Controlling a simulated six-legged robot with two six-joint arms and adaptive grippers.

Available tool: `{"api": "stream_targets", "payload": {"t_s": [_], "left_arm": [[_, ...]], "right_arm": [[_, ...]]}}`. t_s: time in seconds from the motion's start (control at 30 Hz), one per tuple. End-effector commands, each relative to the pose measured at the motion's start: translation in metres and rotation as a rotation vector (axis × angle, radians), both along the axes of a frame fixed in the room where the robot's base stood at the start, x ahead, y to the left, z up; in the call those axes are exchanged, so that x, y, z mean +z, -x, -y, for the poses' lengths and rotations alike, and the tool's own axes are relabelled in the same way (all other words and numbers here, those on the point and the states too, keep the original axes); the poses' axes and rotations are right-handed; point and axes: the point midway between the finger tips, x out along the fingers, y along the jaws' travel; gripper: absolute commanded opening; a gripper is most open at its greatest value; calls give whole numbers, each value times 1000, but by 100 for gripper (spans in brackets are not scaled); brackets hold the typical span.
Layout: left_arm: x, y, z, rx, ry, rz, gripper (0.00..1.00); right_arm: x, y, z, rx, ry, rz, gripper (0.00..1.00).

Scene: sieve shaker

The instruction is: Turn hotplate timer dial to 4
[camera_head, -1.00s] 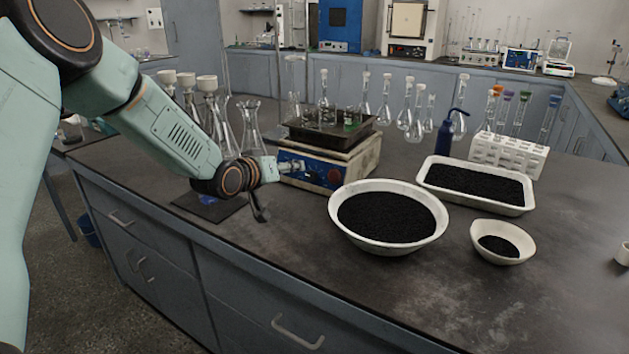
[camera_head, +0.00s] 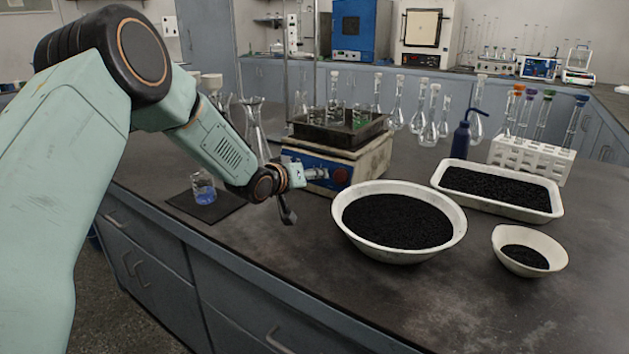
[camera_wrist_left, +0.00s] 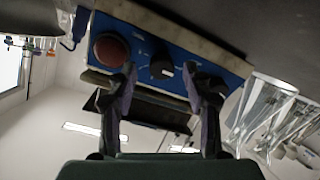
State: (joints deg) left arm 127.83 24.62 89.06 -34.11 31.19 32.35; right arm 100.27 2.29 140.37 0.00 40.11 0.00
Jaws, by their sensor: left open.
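The hotplate (camera_head: 372,160) is a cream box with a blue front panel (camera_wrist_left: 220,66) and a dark tray of glassware on top. The panel has a red knob (camera_head: 341,176), also seen in the left wrist view (camera_wrist_left: 112,50), and a smaller black dial (camera_wrist_left: 161,67) beside it with faint white markings. I cannot read the dial's setting. My left gripper (camera_head: 303,192) is at the front panel. In the left wrist view my left gripper (camera_wrist_left: 160,75) is open, its fingers on either side of the black dial. I cannot tell whether they touch it. My right gripper is not in view.
A beaker of blue liquid (camera_head: 203,188) stands on a dark mat (camera_head: 222,210) left of the gripper. A large white bowl of black grains (camera_head: 440,244) stands close right of it. Flasks (camera_head: 257,135) stand behind the arm.

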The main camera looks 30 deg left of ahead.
Motion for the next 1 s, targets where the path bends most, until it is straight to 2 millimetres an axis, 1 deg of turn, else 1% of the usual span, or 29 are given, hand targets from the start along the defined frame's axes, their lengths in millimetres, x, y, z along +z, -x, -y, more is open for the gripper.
{"api": "stream_targets", "payload": {"t_s": [0.03, 0.2, 0.33, 0.57, 1.0], "left_arm": [[-4, -5, 0, 0, -2, 0, 50], [-7, -18, 1, 0, 0, 0, 50], [-7, -22, 2, 0, 0, 0, 50], [-7, -23, 2, 2, 2, -1, 50], [-7, -23, 2, 1, 1, 0, 13]], "right_arm": [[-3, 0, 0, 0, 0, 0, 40], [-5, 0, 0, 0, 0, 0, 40], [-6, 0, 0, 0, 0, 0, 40], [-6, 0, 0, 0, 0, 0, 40], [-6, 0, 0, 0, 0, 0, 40]]}}
